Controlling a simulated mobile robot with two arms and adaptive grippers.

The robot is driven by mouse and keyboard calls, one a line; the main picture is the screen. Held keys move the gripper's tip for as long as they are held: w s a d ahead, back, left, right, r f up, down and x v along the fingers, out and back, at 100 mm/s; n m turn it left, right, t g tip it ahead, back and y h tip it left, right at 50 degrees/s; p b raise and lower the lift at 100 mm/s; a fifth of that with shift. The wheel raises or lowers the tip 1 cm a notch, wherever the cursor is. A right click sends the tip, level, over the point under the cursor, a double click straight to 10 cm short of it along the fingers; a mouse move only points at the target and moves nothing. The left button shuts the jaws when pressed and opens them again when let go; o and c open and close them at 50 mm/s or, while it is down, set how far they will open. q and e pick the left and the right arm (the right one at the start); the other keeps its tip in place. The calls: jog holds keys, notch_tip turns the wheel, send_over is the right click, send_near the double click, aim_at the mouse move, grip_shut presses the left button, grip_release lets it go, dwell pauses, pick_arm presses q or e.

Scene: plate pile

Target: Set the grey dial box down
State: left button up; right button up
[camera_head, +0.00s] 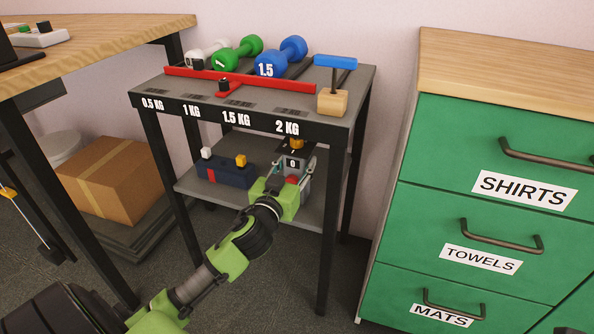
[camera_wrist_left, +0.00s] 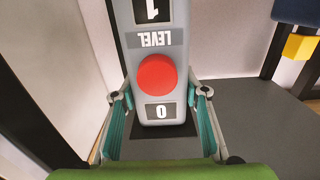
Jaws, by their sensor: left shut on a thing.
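The grey dial box (camera_head: 298,167) is at the right part of the table's lower shelf (camera_head: 222,190), with an orange part on top and a "0" label. In the left wrist view the grey dial box (camera_wrist_left: 150,107) shows a red round knob, a "LEVEL" label and "0" and "1" markings. My left gripper (camera_head: 290,175) reaches in from the front, shut on the box, with one finger on each side (camera_wrist_left: 159,95). A dark patch lies under the box's near end; I cannot tell whether its base touches the shelf. My right gripper is not in view.
A dark blue block (camera_head: 225,172) with white and yellow knobs stands left of the box on the same shelf. The upper shelf (camera_head: 352,90) holds dumbbells, a red bar and a wooden block with blue handle. Table legs flank the opening; green drawers (camera_head: 480,120) stand right.

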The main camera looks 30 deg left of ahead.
pick_arm(q)
jog(key=shift+r, duration=0.1)
dwell(0.3)
jog(key=o, duration=1.4)
jog(key=shift+f, duration=0.2)
jog(key=shift+o, duration=0.8)
